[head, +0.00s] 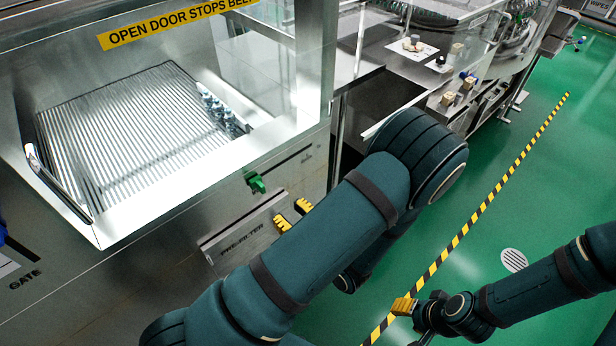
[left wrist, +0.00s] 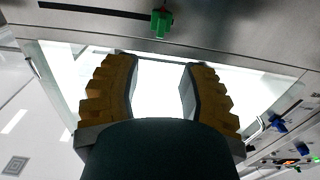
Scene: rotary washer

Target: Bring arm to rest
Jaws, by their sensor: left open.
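My left gripper (head: 293,214) shows in the head view as two yellow fingertips in front of the washer's lower panel, by the PRE-FILTER label (head: 242,240). My left arm hides the rest of it. In the left wrist view the left gripper (left wrist: 158,90) has its yellow fingers spread apart with nothing between them. My right gripper (head: 403,306) shows at the lower right as a small yellow part above the green floor. Its jaws are too small to read.
The steel washer (head: 140,245) fills the left, with a ribbed bed (head: 120,125) and small bottles (head: 218,108) inside. A green knob (head: 256,182) sticks out close to the left fingertips. A workbench (head: 395,75) stands behind. The green floor (head: 540,180) at right is open.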

